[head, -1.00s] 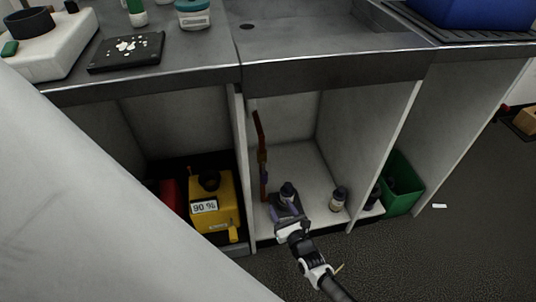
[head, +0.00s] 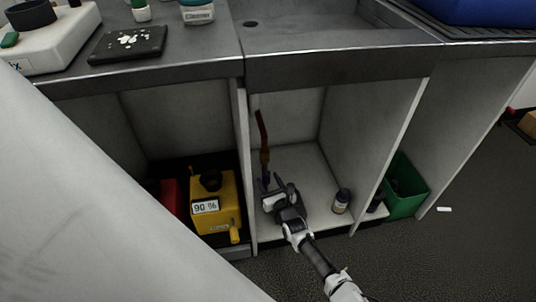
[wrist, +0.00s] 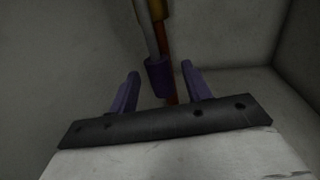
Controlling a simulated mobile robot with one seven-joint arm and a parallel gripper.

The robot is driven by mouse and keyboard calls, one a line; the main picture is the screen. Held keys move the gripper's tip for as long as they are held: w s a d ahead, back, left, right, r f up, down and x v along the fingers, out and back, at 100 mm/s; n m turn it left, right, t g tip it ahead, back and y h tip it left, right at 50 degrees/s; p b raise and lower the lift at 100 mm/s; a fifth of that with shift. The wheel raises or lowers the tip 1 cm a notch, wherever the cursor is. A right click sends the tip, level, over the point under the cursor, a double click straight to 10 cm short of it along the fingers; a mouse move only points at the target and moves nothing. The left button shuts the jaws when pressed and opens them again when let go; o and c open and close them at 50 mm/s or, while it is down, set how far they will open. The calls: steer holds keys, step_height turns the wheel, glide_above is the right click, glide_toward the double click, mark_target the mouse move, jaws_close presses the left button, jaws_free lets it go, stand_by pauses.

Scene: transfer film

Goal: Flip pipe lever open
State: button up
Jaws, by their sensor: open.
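A reddish-brown pipe (head: 262,128) stands upright at the left side of the open cabinet bay under the sink. In the wrist view the pipe (wrist: 167,55) runs behind a grey lever with a purple grip (wrist: 157,77), which points downward; a yellowish part shows above it. My gripper (head: 268,183) is inside the bay at the lower end of the pipe. In the wrist view my gripper (wrist: 160,70) is open, with one purple finger on each side of the lever's purple grip. Gaps show on both sides; contact is not visible. In the head view the gripper partly hides the lever.
A bottle (head: 341,201) stands on the bay floor to the right of my gripper. A yellow canister (head: 227,190) is in the left bay, beyond a thin divider (head: 242,150). A green bin (head: 408,190) stands at right. The counter edge (head: 340,68) overhangs the bay.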

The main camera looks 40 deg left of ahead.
steer(key=shift+w+a, duration=0.25)
steer(key=shift+a, duration=0.15)
steer(key=shift+c, duration=0.3)
jaws_close()
